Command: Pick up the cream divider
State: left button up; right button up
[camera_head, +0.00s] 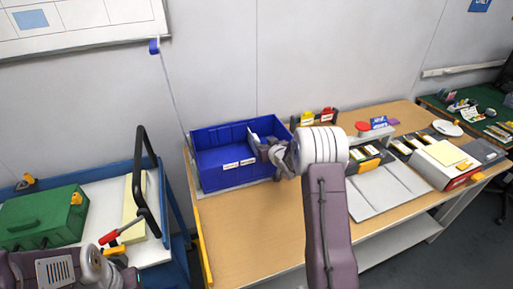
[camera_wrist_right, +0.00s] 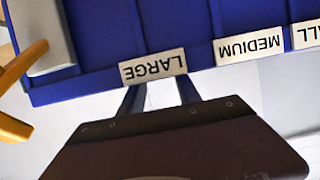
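A cream panel (camera_head: 133,215) stands on the left cart, partly behind a black handle. A pale cream piece (camera_head: 253,138) also shows in the blue bin (camera_head: 210,178); I cannot tell which of the two is the divider. A pale piece in the bin also shows at the upper left of the right wrist view (camera_wrist_right: 48,40). My right gripper (camera_head: 268,152) is at the bin's right front. In the wrist view its fingers (camera_wrist_right: 160,95) are apart below the LARGE label, with nothing seen between them. My left gripper (camera_head: 118,257) is low at the left cart; its fingers are unclear.
A green case (camera_head: 45,217) and a red-handled tool (camera_head: 122,233) are on the cart. A pale tray (camera_head: 375,190) and several boxed items fill the table's right. The wooden table's left front (camera_head: 240,235) is clear.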

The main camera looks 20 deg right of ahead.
aim_at(257, 139)
jog(key=shift+w+a+f, duration=0.1)
jog(key=shift+w, duration=0.35)
jog(key=x, duration=0.5)
jog(key=shift+f, duration=0.2)
jog(key=shift+s+r, duration=0.15)
grip_shut()
dwell(0.7)
